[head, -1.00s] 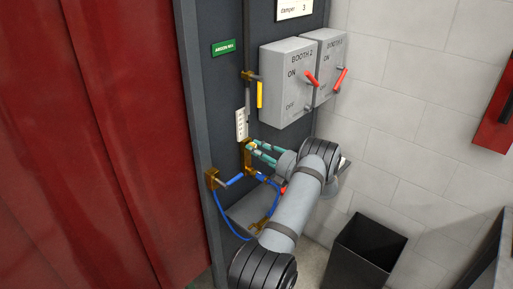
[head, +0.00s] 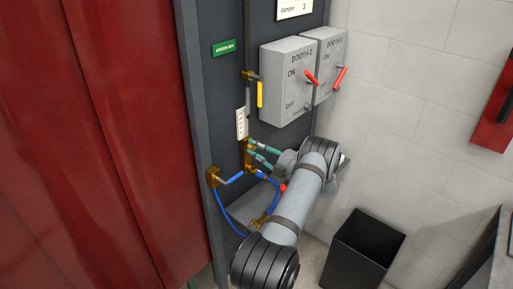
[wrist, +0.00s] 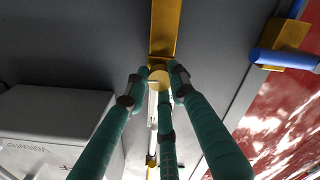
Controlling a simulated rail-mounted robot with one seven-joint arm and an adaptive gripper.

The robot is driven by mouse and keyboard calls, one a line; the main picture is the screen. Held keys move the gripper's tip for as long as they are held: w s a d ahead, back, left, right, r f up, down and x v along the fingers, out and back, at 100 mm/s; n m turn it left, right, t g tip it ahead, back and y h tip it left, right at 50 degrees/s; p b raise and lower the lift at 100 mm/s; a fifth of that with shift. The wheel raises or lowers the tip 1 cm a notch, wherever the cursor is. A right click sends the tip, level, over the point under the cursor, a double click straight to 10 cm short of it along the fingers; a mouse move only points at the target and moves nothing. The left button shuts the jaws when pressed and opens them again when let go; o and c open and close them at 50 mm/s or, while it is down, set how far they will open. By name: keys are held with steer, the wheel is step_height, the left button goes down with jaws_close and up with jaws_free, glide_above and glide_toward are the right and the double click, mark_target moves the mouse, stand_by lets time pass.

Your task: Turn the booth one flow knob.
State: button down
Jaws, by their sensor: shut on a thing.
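The flow knob (wrist: 158,76) is a small round brass knob on a brass block (wrist: 165,28) in the wrist view. The block also shows in the head view (head: 248,160), below a white flow scale (head: 242,123) on the dark panel. My gripper (wrist: 158,82) has green fingers, and their tips close around the knob from several sides. In the head view my gripper (head: 252,148) reaches the brass block from the right. The fingers partly cover the knob, and I cannot read its turn.
Blue hoses (head: 218,215) and a brass fitting (head: 212,177) are at the lower left. A red curtain (head: 100,130) hangs left; a black bin (head: 365,250) stands lower right.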

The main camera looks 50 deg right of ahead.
steer(key=shift+s+d+m, duration=0.15)
steer(key=shift+d+m, duration=0.05)
steer(key=shift+m, duration=0.2)
steer(key=c, duration=1.7)
jaws_free()
steer(key=shift+d+f, duration=0.1)
steer(key=shift+o, duration=1.2)
steer(key=shift+a, duration=0.2)
steer(key=s, duration=1.1)
steer(key=shift+s+a, duration=0.4)
steer(key=shift+a, duration=0.05)
steer(key=w, duration=0.8)
steer(key=w+d, duration=0.1)
steer(key=w, duration=0.3)
